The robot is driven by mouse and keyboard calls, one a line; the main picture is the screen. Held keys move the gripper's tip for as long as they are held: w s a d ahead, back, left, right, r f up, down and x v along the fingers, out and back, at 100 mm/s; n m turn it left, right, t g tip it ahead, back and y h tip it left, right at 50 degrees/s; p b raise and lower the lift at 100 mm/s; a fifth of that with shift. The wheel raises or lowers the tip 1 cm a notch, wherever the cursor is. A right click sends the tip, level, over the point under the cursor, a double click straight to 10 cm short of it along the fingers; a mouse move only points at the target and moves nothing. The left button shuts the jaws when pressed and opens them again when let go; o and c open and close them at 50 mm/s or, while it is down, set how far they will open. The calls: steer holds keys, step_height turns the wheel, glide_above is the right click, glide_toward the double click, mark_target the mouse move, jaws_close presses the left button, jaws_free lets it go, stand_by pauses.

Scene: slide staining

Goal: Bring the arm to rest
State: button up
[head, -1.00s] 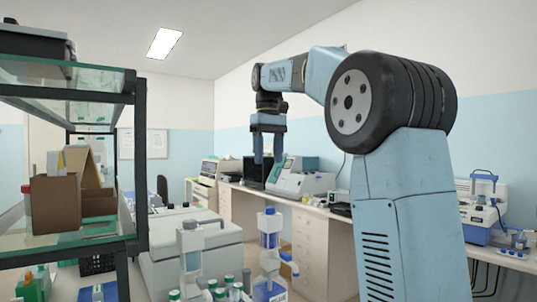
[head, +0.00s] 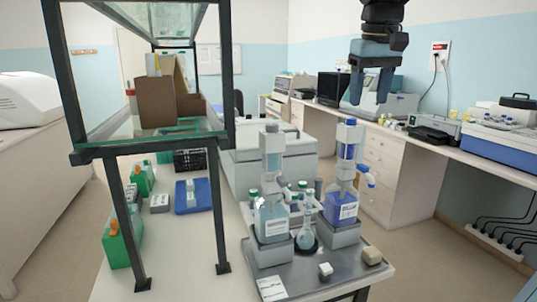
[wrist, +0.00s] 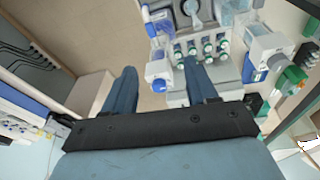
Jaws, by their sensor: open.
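My gripper (head: 371,88) hangs at the upper right in the head view, fingers pointing down. Its two blue fingers are apart with nothing between them. It is in the air, above and to the right of the bottle dispensers. In the wrist view my gripper (wrist: 162,90) shows both fingers spread, with floor and the edge of the staining bench beyond them. The rest of my arm is mostly out of the head view.
Two dispenser bottles, one pale (head: 272,222) and one blue (head: 342,205), stand on a grey tray (head: 310,275) with a round flask (head: 306,238). A glass shelf frame (head: 225,75) stands left. A side bench (head: 455,148) with instruments runs along the right. Floor between benches is clear.

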steer(key=s+d+f+m+t, duration=0.1)
steer(key=s+f+m+t, duration=0.1)
steer(key=s+f, duration=1.4)
step_height(320, 180, down, 2)
steer(key=shift+s+d+f+t, duration=0.1)
steer(key=shift+s+d+t, duration=0.3)
steer(key=shift+t, duration=0.2)
